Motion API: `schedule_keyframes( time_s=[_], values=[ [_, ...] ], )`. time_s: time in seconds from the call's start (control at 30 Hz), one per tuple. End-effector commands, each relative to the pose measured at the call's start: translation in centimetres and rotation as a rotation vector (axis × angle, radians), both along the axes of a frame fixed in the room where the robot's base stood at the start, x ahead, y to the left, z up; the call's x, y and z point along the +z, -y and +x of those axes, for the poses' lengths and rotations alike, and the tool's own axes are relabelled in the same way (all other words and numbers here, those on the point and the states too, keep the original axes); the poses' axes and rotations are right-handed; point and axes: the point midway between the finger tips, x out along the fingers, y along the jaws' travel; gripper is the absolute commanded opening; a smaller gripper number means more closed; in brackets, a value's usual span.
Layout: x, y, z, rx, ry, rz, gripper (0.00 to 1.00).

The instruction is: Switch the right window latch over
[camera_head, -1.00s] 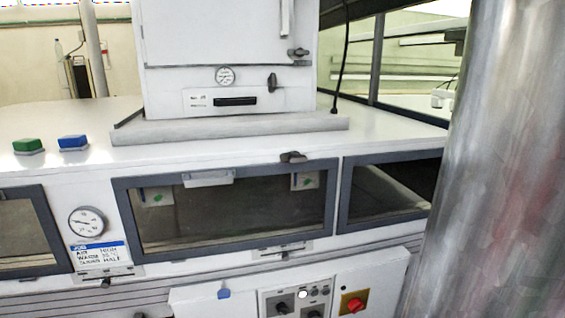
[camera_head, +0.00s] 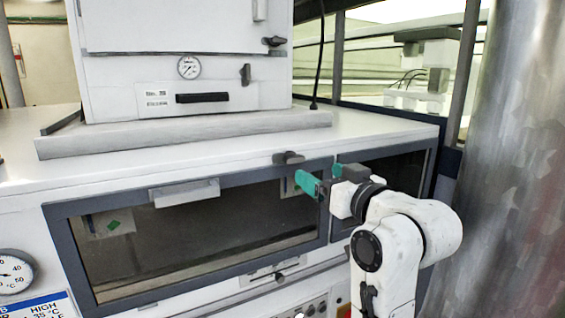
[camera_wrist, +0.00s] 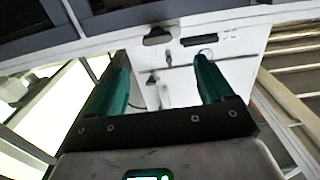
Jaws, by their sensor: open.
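A dark window latch (camera_head: 288,158) sits on the top edge of the grey window frame, near its right end. In the wrist view a dark latch (camera_wrist: 157,36) shows by the frame, above and between my fingertips. My gripper (camera_head: 318,176) has teal fingers and is just right of and slightly below the latch in the head view, apart from it in the picture. The gripper (camera_wrist: 162,57) is open with nothing between its fingers. It covers part of the frame's right end.
A white oven box (camera_head: 180,55) stands on the white top behind the windows. A dark cable (camera_head: 320,50) hangs behind. A metal column (camera_head: 515,160) fills the right side.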

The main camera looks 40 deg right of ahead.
Motion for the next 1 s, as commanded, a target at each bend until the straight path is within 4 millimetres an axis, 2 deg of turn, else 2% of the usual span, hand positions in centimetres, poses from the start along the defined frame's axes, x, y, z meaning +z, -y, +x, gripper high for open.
schedule_keyframes(
  time_s=[0.3, 0.5, 0.7, 1.0],
  values=[
    [-0.1, 1.7, 5.4, 0.0, -0.006, 0.005, 0.81],
    [-0.2, 2.5, 8.2, 0.0, -0.005, 0.004, 0.81],
    [-0.2, 2.9, 9.6, 0.0, -0.005, 0.002, 0.81],
    [-0.3, 2.9, 9.7, 0.001, -0.005, 0.002, 0.81]
  ],
)
